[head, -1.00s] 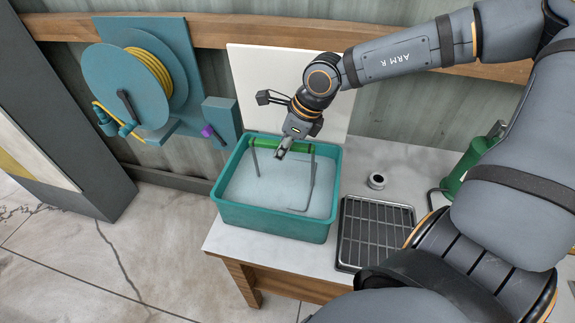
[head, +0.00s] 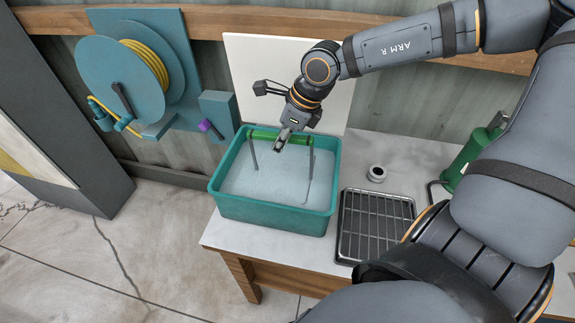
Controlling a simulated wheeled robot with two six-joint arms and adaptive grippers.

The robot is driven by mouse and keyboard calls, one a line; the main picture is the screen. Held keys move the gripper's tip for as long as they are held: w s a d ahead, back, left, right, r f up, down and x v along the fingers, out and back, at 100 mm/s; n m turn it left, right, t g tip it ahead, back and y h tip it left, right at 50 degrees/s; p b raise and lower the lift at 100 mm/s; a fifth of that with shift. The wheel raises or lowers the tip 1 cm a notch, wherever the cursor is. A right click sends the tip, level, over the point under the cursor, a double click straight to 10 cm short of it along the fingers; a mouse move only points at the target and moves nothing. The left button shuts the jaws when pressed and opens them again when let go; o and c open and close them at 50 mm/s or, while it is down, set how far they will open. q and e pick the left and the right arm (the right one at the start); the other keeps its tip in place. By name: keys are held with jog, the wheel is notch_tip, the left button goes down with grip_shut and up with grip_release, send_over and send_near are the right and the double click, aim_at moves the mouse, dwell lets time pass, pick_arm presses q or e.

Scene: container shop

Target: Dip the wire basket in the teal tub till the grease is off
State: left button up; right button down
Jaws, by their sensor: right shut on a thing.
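The teal tub (head: 272,213) stands on the bench, filled with pale, whitish liquid. The wire basket shows as a green handle bar (head: 263,134) across the tub's back part, with a thin grey wire upright (head: 310,165) at each end going down into the liquid. The rest of the basket is hidden under the surface, so I cannot see any grease on it. My right gripper (head: 281,144) points down over the tub and is shut on the green handle near its middle. My left gripper is not in view.
A black wire rack on a tray (head: 374,228) lies right of the tub. A white board (head: 325,115) is behind the tub. A teal hose reel (head: 125,80) hangs at left.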

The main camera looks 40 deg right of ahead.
jog(key=shift+r, duration=0.1)
dwell(0.3)
jog(key=shift+r+p, duration=0.3)
jog(key=shift+r, duration=0.35)
notch_tip(320, 180, up, 13)
jog(key=p, duration=1)
jog(key=shift+r, duration=0.2)
notch_tip(320, 180, up, 3)
jog(key=shift+p, duration=1.1)
